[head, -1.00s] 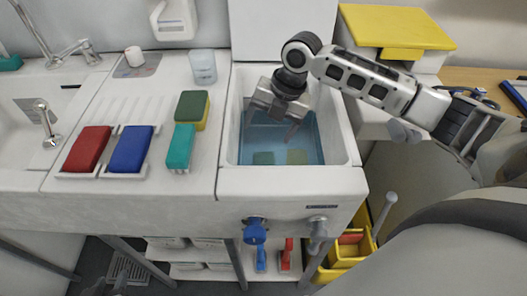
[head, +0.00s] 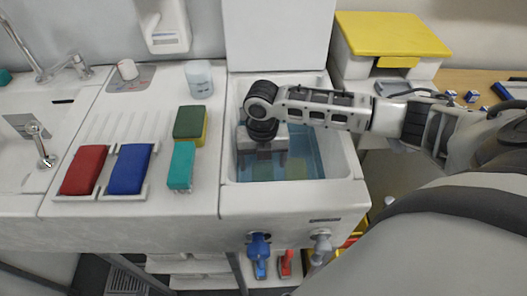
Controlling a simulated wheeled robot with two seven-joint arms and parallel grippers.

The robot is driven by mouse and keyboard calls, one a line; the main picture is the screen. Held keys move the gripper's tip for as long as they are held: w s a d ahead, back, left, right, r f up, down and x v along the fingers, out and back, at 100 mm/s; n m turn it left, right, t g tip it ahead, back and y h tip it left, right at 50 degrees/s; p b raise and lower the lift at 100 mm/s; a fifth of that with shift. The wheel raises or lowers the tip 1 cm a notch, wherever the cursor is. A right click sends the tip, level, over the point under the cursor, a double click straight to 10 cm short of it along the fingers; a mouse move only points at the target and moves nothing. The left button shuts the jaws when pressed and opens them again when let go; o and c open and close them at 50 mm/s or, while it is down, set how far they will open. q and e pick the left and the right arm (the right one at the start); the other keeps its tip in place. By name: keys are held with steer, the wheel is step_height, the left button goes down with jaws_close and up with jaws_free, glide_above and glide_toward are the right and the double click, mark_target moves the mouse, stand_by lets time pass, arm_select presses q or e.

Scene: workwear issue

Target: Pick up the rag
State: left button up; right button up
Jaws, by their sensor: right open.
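My right gripper (head: 263,152) points down into the water-filled sink basin (head: 341,150), open, with its fingers largely hidden below the wrist. I cannot tell whether either patch is the rag, and no other cloth is clearly seen. I cannot tell whether the fingers touch anything. My left gripper is not in view.
Left of the basin, a red block (head: 83,170), a blue block (head: 130,169), a teal block (head: 181,165) and a green-yellow sponge (head: 190,124) lie on the drainboard. A cup (head: 199,79) stands behind. A yellow-lidded box (head: 392,35) is at back right.

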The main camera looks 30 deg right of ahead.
mark_target(264, 180)
steer(key=f, duration=0.7)
steer(key=shift+s+f, duration=0.1)
steer(key=shift+s, duration=0.15)
steer(key=c, duration=1.1)
